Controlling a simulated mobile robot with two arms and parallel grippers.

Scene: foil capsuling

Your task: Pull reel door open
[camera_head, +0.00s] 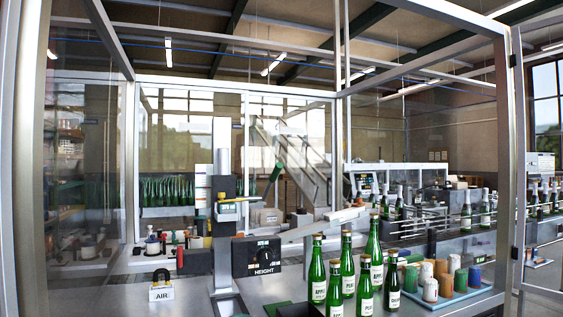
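I cannot pick out a reel door with certainty. A metal-framed enclosure surrounds the machine. At the left edge stands a thick metal upright (28,170) beside a clear pane. At the right edge a narrow metal-framed panel (517,150) stands at an angle, with small dark fittings on its upright. No reel is clearly visible. Neither of my grippers shows in the head view.
Several green bottles (318,275) stand on the front right worktop, beside a blue tray (466,294) of coloured capsule stacks. A conveyor with bottles (466,212) runs behind at right.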

